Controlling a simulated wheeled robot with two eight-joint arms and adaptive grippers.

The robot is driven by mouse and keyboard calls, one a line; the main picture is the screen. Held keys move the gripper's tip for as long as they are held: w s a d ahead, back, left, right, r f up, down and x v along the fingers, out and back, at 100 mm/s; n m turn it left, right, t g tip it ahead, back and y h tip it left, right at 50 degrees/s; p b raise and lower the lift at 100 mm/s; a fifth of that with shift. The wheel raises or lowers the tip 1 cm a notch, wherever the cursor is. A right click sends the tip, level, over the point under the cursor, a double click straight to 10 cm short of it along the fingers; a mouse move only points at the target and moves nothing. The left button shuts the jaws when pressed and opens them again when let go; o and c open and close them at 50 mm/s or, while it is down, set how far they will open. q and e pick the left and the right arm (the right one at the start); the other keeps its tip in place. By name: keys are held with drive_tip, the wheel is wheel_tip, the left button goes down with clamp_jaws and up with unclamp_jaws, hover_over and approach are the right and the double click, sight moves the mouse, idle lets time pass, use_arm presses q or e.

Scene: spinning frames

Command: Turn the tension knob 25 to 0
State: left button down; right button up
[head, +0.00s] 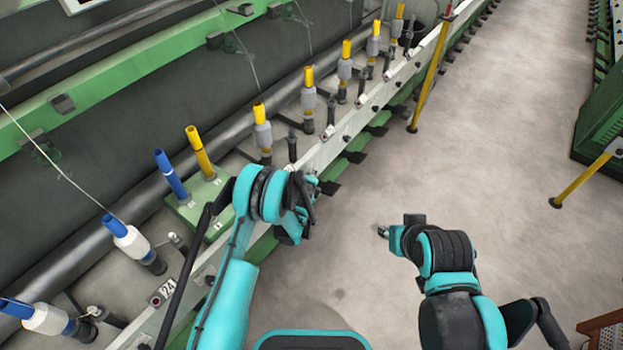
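I cannot make out tension knob 25; my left arm covers the part of the machine's front rail (335,125) between a plate marked 24 (162,292) and another small white plate (327,132) farther along. My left gripper (306,212) is at that rail, over its floor-side edge, with its fingers dark and bunched against the arm. Whether it touches a knob is hidden. My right gripper (384,231) is above the bare floor, right of the rail and apart from the machine. Its fingertips are too small to read.
Yellow-topped bobbins (262,130) stand in a row along the machine, with blue-topped ones (128,240) nearer. A green block (190,212) holds a blue and a yellow tube. A yellow post (430,80) stands beside the rail.

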use_arm(q)
drive_tip(key=c, duration=1.2)
unclamp_jaws()
wheel_tip(320, 180, up, 10)
